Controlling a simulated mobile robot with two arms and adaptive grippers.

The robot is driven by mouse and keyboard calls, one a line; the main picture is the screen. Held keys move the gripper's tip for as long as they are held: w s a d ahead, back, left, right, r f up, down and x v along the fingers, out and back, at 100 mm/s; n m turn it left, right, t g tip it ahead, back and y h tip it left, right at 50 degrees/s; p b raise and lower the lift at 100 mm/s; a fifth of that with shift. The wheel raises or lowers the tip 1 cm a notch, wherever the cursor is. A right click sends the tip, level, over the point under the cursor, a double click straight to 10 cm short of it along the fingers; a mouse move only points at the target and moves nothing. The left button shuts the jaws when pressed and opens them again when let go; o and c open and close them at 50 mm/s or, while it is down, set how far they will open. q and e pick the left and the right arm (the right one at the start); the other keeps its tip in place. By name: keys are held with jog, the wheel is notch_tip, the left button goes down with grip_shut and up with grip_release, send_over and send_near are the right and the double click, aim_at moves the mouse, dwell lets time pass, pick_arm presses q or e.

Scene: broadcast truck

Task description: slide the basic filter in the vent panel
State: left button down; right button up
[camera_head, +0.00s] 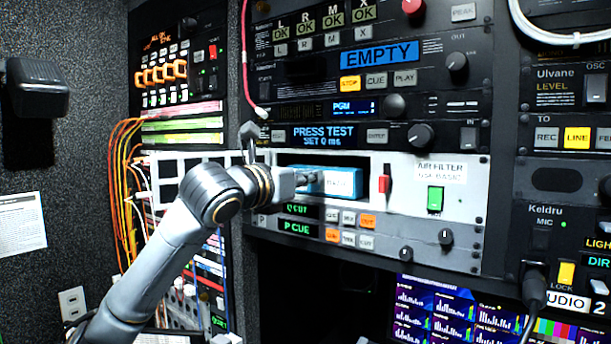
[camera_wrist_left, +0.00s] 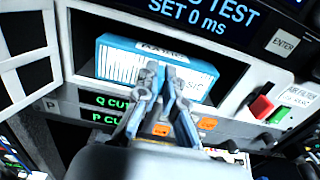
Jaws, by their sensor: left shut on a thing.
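The basic filter (camera_head: 343,183) is a blue block with a white label. In the left wrist view the filter (camera_wrist_left: 116,64) shows white stripes and part of the word "BASIC". It is at the slot of the white vent panel (camera_head: 408,208), labelled "AIR FILTER"; the panel also shows in the left wrist view (camera_wrist_left: 238,97). How deep it sits in the slot is hard to tell. My left gripper (camera_head: 312,181) is shut on the filter's near face. Its fingers (camera_wrist_left: 166,78) cover part of that face. My right gripper is out of view.
A red switch (camera_head: 384,184) and a green switch (camera_head: 435,199) are to the right of the slot. Button rows (camera_head: 346,217) lie just below it, and a display unit (camera_head: 323,135) is above. Orange cables (camera_head: 121,190) hang at the left.

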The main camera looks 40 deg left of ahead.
aim_at(321, 194)
pick_arm(q)
jog(key=shift+w+a+p, duration=0.15)
jog(key=shift+w+p, duration=0.75)
jog(key=shift+w, duration=0.25)
jog(key=shift+w+a+p, duration=0.1)
jog(key=shift+w+p, duration=0.75)
jog(key=shift+w, duration=0.3)
jog(key=c, duration=1.4)
grip_release()
jog(key=s+d, duration=0.1)
jog(key=s, duration=1.1)
jog(key=shift+d, duration=0.15)
jog(key=shift+w, duration=0.1)
